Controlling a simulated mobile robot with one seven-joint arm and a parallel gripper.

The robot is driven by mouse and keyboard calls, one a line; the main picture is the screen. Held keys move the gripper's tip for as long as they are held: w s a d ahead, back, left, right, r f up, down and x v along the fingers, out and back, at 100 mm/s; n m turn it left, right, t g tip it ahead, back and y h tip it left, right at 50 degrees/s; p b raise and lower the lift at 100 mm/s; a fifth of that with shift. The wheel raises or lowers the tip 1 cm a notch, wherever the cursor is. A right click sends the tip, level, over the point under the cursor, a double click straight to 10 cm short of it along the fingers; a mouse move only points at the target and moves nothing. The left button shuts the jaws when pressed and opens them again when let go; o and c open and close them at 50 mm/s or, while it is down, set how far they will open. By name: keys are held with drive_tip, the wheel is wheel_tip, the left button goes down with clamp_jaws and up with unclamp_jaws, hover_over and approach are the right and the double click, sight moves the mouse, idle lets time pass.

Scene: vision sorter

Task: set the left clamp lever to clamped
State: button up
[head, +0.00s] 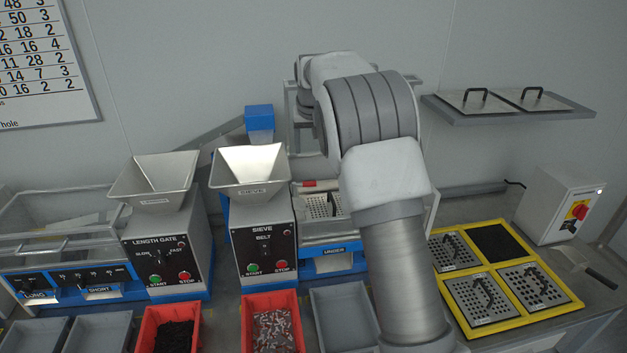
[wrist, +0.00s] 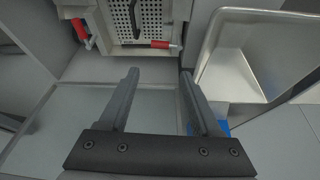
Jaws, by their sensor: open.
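A perforated plate (wrist: 135,18) with a dark handle sits in a frame at the top of the wrist view. One red-handled clamp lever (wrist: 160,45) lies crosswise at the plate's lower edge, on the hopper side. Another red lever (wrist: 80,30) at the plate's left edge points up the picture. In the head view the perforated plate (head: 322,204) shows partly, with a red lever (head: 310,184) at its far left corner; my arm hides the rest. My gripper (wrist: 158,75) is open and empty, its fingertips apart from the levers and just below the crosswise one.
A metal hopper (wrist: 262,50) stands close to the right finger in the wrist view. In the head view the sieve control box (head: 266,240) stands left of the plate. A yellow tray (head: 452,300) with perforated plates lies to the right.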

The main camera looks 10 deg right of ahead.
sight(310, 182)
drive_tip(key=p+x, duration=0.1)
drive_tip(key=x, duration=1.5)
drive_tip(key=shift+s+p, duration=0.15)
drive_tip(key=shift+p, duration=0.2)
clamp_jaws()
drive_tip(key=shift+w+d+f+n, duration=0.1)
drive_tip(key=shift+w+d+n, duration=0.1)
drive_tip(key=shift+n, duration=0.2)
unclamp_jaws()
drive_tip(key=shift+w, duration=0.1)
